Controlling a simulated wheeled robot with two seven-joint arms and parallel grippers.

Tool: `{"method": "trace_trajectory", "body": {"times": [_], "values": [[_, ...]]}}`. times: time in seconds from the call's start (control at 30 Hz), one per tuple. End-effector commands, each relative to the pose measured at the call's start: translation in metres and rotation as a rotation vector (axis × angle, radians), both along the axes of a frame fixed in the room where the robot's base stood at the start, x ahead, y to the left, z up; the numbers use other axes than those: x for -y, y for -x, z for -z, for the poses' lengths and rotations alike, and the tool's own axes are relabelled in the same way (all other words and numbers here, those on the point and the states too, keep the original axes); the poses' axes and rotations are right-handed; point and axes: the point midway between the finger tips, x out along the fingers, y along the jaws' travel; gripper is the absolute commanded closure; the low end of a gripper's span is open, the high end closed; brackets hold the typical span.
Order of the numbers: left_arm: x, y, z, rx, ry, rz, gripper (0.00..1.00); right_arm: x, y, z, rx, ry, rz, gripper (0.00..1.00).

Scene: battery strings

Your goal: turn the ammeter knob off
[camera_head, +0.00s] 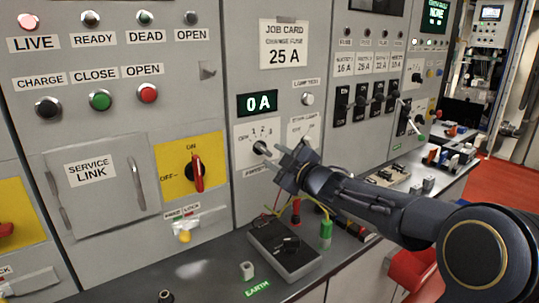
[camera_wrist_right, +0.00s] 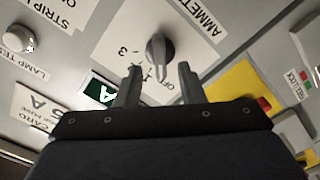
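The ammeter knob (camera_head: 262,148) is a small dark knob on a white plate with position marks, below the green 0 A display (camera_head: 262,104). In the right wrist view the knob (camera_wrist_right: 160,47) is grey, with a narrow pointer toward the marks; which mark it points to is hard to read. My right gripper (camera_head: 288,152) is just right of the knob in the head view. In the wrist view the gripper (camera_wrist_right: 160,72) has its two fingers apart, with the knob beyond the gap between the tips and nothing held. My left gripper is not in view.
A strip lamp plate (camera_head: 302,127) sits right beside the ammeter plate. A red rotary switch (camera_head: 197,173) on yellow is at left. Below, a dark box (camera_head: 284,250) with leads and a green-capped item (camera_head: 326,233) stand on the bench, close under my right arm.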

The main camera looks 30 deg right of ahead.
Motion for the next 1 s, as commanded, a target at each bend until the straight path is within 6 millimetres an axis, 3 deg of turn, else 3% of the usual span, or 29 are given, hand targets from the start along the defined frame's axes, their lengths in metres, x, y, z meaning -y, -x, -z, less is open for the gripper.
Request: {"method": "trace_trajectory", "body": {"times": [0.1, 0.23, 0.87, 1.0], "values": [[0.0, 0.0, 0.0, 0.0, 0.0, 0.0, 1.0, 0.002, 0.021, 0.0, 0.0, 0.0, 0.003, 0.65], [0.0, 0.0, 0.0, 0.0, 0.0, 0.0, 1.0, 0.003, 0.034, 0.0, -0.001, 0.0, 0.001, 0.65], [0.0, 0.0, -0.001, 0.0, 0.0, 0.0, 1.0, 0.003, 0.039, 0.0, -0.002, -0.003, 0.004, 0.65], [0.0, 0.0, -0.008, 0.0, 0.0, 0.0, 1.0, 0.007, 0.055, -0.004, -0.043, -0.096, 0.081, 0.65]]}}
